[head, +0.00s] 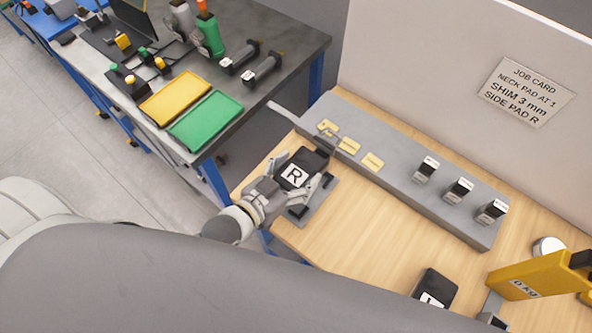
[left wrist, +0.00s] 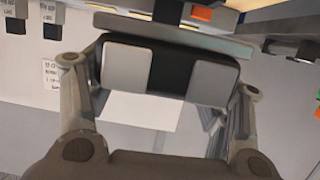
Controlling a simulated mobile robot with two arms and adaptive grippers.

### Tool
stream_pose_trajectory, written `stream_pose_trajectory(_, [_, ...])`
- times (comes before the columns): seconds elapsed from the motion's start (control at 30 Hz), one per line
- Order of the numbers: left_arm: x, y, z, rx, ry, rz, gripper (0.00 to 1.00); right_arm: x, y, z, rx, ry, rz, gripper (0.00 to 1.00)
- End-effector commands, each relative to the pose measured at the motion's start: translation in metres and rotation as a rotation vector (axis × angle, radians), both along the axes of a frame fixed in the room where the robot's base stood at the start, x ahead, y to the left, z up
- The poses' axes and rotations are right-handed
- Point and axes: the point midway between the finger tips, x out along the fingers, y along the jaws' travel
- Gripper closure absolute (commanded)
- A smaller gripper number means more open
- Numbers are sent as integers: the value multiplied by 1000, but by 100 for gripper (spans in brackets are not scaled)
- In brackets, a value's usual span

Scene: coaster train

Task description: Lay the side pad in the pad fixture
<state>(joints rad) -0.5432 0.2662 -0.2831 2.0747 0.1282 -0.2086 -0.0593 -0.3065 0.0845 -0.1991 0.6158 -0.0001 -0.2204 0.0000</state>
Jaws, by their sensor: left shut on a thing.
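The side pad (head: 306,163) is a dark block with a white label marked R. My left gripper (head: 293,187) is shut on it, with a finger on either side. In the left wrist view the dark pad (left wrist: 180,72) shows between the two finger pads, with its white label below. A grey plate (head: 323,204), which looks like the pad fixture, lies on the wooden table under and beside the pad. The pad and gripper hide much of it. I cannot tell whether the pad touches it. My right gripper is not in view.
A long grey rack (head: 400,178) with yellow tags and several small dark blocks runs behind the pad. A second dark pad (head: 437,287) lies at the front right, near a yellow device (head: 540,277) marked 0 kg. The wood between is clear.

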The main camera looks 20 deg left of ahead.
Motion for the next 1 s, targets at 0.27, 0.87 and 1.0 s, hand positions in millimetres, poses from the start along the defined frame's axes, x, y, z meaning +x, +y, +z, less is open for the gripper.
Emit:
stream_pose_trajectory(0.27, [0, 0, -14, -1, -2, 1, 63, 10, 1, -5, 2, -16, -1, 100])
stream_pose_trajectory(0.87, [0, 0, -34, -1, -4, 1, 63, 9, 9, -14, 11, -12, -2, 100])
stream_pose_trajectory(1.0, [0, 0, -34, -1, -4, 1, 63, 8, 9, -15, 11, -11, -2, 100])
